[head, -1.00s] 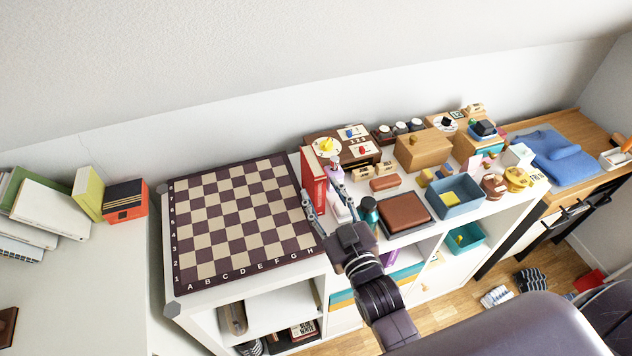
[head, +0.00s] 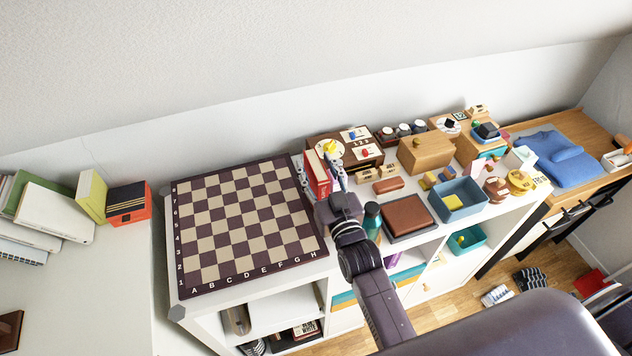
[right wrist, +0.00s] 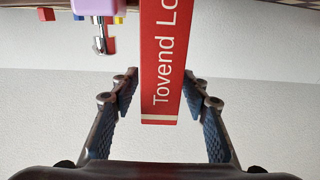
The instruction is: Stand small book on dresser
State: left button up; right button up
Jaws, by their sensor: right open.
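The small red book (head: 316,178) stands upright on the white dresser (head: 300,279), beside the right edge of the chessboard. In the right wrist view the red spine of the book (right wrist: 165,60), lettered "Tovend Lo", is between the fingers, with a gap on both sides. My right gripper (head: 322,176) is open around the book and not clamped on it. In the right wrist view its two fingertips (right wrist: 160,88) are apart on either side of the spine. My left gripper is not in view.
A chessboard (head: 240,225) covers the dresser's left part. A teal bottle (head: 372,217), a brown box (head: 408,216) and a blue bin (head: 459,201) stand to the right. A purple object (right wrist: 96,7) is close beside the book. Other books (head: 55,210) lie at far left.

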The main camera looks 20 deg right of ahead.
jog(key=shift+c, duration=0.3)
grip_shut()
jog(key=shift+r, duration=0.1)
